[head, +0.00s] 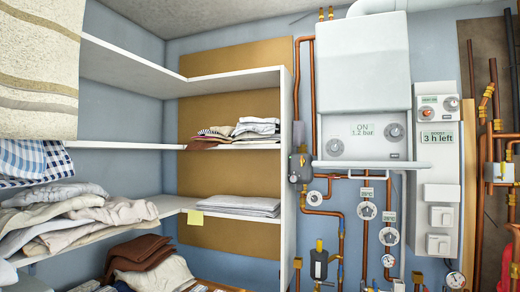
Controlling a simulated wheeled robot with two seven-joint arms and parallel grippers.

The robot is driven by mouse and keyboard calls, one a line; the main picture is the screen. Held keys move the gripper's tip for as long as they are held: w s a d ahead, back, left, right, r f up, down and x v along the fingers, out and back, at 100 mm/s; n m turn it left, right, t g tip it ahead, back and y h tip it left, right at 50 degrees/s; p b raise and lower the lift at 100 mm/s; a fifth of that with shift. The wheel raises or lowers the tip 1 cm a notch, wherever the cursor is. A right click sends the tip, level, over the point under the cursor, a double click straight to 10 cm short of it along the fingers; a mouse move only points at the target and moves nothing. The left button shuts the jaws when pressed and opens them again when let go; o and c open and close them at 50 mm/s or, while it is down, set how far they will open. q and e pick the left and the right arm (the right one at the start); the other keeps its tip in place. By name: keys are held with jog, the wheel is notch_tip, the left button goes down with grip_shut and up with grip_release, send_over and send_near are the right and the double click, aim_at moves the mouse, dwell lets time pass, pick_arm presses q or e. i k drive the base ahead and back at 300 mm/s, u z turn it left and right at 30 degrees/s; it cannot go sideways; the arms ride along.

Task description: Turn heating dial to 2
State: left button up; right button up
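A white boiler (362,85) hangs on the wall right of centre. Its lower front panel has a green display (362,130) reading "ON" and about "1.2 bar". A grey knob (334,147) sits left of the display and another grey knob (396,130) sits right of it. The markings are too small to tell which is the heating dial or where any pointer stands. Neither gripper is in view.
White shelves (235,78) with folded laundry (80,215) fill the left side. Copper pipes (299,80), round valves (367,211) and gauges (455,280) crowd the wall under and beside the boiler. A white bar (372,165) projects below the boiler's panel.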

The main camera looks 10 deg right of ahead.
aim_at(335, 148)
jog(key=u, duration=0.85)
jog(key=i, duration=0.75)
jog(key=z, duration=1.35)
